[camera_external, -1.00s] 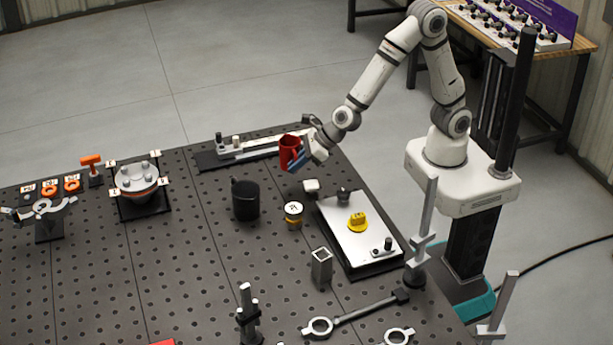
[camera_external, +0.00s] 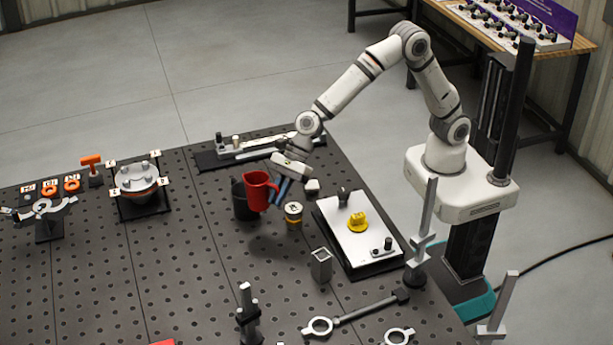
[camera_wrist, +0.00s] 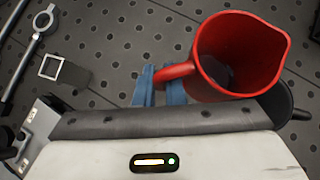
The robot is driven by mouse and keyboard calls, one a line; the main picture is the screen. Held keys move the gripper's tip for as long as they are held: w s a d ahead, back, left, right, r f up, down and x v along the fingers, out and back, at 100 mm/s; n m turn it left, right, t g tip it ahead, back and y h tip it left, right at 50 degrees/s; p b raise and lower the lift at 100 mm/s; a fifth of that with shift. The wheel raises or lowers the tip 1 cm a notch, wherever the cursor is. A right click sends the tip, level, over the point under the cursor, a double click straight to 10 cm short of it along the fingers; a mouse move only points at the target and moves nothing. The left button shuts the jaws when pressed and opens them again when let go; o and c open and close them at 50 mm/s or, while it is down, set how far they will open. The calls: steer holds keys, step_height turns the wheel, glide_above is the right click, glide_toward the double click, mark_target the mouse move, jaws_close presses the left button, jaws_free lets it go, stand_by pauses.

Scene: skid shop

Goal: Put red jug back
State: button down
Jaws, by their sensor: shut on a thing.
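The red jug (camera_external: 258,191) is upright in the air above the perforated table, in front of the black mug in the external view. My gripper (camera_external: 279,187) is shut on the jug's handle, on the jug's right side there. In the wrist view the red jug (camera_wrist: 238,55) shows its open mouth and looks empty. The blue fingertips of my gripper (camera_wrist: 160,85) are at its handle. The black mug (camera_external: 240,205) stands on the table, partly hidden behind the jug. It also shows at the right edge of the wrist view (camera_wrist: 288,101).
A plate with a yellow knob (camera_external: 357,222) lies farther right. A square tube (camera_external: 320,266) stands nearer. The table (camera_external: 200,275) is clear to the front left.

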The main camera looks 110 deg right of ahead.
steer(key=a+n+g+y+b, duration=0.2)
steer(key=a+n+g+y, duration=0.25)
steer(key=a+n, duration=0.45)
steer(key=shift+g+h, duration=0.35)
steer(key=shift+g, duration=0.1)
steer(key=f, duration=0.6)
steer(key=f+p, duration=0.1)
steer(key=f, duration=0.3)
steer(key=shift+d, duration=0.25)
steer(key=shift+f, duration=0.15)
steer(key=c, duration=1.5)
jaws_free()
